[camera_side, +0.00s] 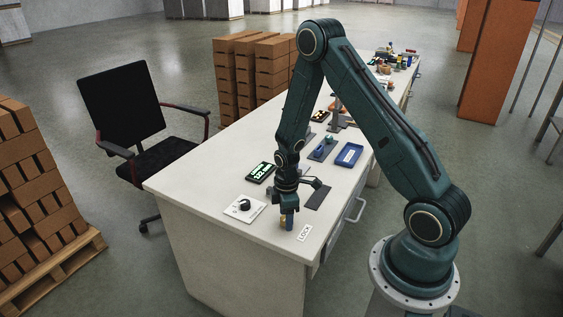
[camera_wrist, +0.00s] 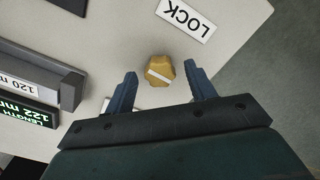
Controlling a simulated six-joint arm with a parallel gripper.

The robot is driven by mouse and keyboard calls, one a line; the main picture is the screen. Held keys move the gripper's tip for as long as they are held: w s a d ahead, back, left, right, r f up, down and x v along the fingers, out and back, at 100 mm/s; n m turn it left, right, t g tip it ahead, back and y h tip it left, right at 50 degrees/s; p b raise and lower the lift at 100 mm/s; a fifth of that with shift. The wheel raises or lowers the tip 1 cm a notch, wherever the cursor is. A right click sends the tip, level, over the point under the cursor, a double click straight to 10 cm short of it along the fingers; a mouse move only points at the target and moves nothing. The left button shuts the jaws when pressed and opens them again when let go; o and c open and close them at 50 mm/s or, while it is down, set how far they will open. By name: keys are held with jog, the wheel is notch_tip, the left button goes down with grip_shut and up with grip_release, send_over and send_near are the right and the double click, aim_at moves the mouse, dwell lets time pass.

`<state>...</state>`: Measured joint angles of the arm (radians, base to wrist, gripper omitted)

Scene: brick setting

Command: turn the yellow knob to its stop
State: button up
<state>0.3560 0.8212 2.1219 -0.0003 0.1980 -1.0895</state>
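The yellow knob (camera_wrist: 159,67) sits on the pale bench top, with a white line across its face that slants slightly down to the right. In the side view the knob (camera_side: 283,221) shows low beside my fingers, partly hidden by them. My gripper (camera_wrist: 160,74) is open, with one blue finger on each side of the knob and a visible gap on both sides. In the side view my gripper (camera_side: 288,212) points straight down at the knob. I cannot tell exactly how far down the fingertips reach along it.
A white LOCK label (camera_wrist: 186,18) lies beside the knob, near the bench edge. A plate with a black dial (camera_side: 244,206) and a green-lit length display (camera_side: 260,172) stand to the left. A blue tray (camera_side: 348,155) lies farther back.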

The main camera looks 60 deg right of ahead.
jog(key=shift+r, duration=0.15)
notch_tip(320, 180, up, 14)
jog(key=shift+f, duration=0.25)
dwell(0.8)
jog(key=s+a+r+m+t, duration=0.1)
jog(key=s+a+r+m, duration=0.2)
jog(key=r, duration=0.4)
jog(key=s+a+r+m+t, duration=0.1)
jog(key=s+a+r+t, duration=0.1)
jog(key=a+r, duration=0.35)
jog(key=s+a+r+m+t, duration=0.2)
jog(key=s+a+r+m, duration=0.2)
jog(key=s+r, duration=0.5)
jog(key=s, duration=0.3)
jog(key=shift+s+a+r+t, duration=0.2)
jog(key=shift+s+a+t, duration=0.1)
jog(key=shift+s+a, duration=0.05)
